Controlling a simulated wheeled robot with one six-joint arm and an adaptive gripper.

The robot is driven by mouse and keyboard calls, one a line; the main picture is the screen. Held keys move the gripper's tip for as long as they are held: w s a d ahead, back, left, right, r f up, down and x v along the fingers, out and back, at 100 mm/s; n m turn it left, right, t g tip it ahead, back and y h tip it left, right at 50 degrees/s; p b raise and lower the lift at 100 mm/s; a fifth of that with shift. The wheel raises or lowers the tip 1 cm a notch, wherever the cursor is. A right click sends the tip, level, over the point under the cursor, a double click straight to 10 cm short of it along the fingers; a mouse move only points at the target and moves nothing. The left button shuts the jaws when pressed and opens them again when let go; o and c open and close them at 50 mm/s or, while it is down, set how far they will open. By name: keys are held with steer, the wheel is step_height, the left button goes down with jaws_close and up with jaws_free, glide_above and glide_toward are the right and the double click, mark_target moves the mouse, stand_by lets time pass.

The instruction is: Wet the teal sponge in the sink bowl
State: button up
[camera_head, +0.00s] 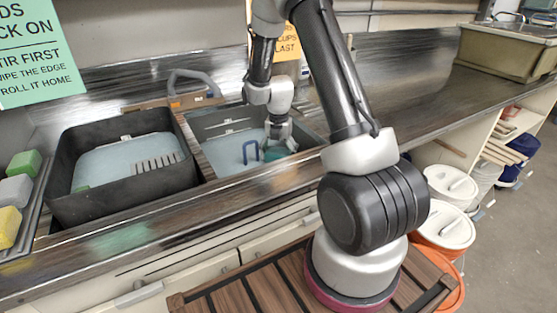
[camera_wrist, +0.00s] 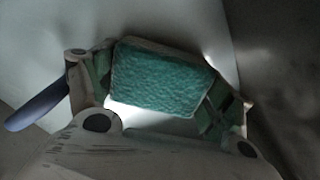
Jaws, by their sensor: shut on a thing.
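The teal sponge (camera_wrist: 160,78) is held between the fingers of my gripper (camera_wrist: 165,85), filling the gap in the wrist view. In the head view my gripper (camera_head: 278,142) reaches down into the right sink bowl (camera_head: 200,123), and a bit of the teal sponge (camera_head: 276,155) shows at its tips. The bowl holds pale bluish water or has a pale floor; I cannot tell whether the sponge touches it. A blue handle-like loop (camera_head: 250,152) stands in the bowl just left of my gripper.
A black tub (camera_head: 65,205) with pale liquid and a ribbed white piece stands left of the bowl. Green (camera_head: 24,164), grey (camera_head: 15,190) and yellow (camera_head: 9,227) sponges lie on a rack at far left. Lidded buckets (camera_head: 450,185) stand on the right.

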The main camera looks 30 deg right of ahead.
step_height(320, 180, up, 12)
steer(key=shift+r, duration=0.25)
stand_by(0.6)
stand_by(0.7)
step_height(320, 180, up, 8)
steer(key=f, duration=0.1)
glide_above(279, 151)
steer(key=shift+a+r, duration=0.1)
steer(key=shift+r, duration=0.15)
